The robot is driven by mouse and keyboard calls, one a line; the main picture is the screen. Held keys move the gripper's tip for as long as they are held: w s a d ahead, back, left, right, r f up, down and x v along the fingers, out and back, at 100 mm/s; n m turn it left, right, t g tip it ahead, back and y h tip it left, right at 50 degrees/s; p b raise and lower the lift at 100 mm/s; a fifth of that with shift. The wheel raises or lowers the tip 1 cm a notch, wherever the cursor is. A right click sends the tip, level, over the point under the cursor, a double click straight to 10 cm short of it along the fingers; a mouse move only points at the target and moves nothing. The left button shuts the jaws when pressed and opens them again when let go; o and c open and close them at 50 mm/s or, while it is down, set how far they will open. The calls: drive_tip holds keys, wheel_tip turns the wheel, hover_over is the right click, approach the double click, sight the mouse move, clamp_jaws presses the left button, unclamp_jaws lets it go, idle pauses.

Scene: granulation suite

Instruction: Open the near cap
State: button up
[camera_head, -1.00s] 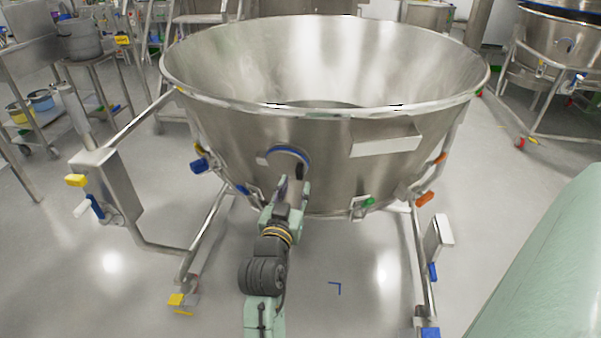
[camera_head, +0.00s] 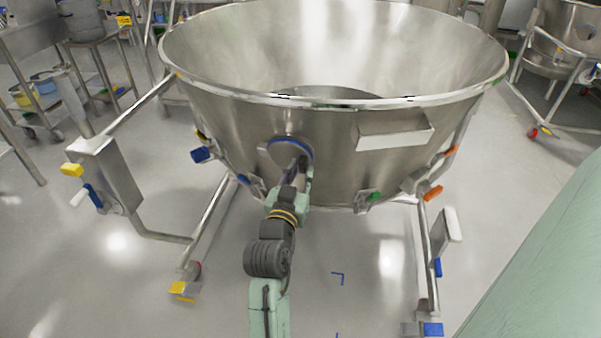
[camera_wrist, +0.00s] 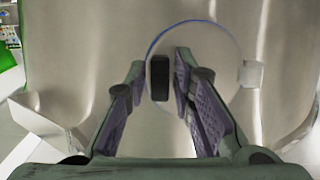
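The near cap (camera_head: 283,149) is a round metal disc with a blue rim on the near wall of the large steel bowl (camera_head: 225,122). In the wrist view the cap (camera_wrist: 215,48) faces me, with a dark upright handle (camera_wrist: 160,78) left of its middle and a small metal block at its right edge. My gripper (camera_head: 299,166) is in front of the cap. In the wrist view my gripper (camera_wrist: 170,85) is open, its purple-padded fingers on either side of the handle. The handle shows between the fingertips; I cannot tell whether they touch it.
The bowl stands on a wheeled frame with a steel post box (camera_head: 108,172) at left and blue and yellow levers. A flat bracket (camera_head: 395,133) juts from the bowl right of the cap. Floor is clear below the bowl. A steel table (camera_head: 35,55) stands at back left.

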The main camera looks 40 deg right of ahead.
clamp_jaws()
idle(0.4)
drive_tip(key=shift+a+f+b, duration=0.1)
drive_tip(key=shift+f+b, duration=0.05)
drive_tip(key=shift+b, duration=0.25)
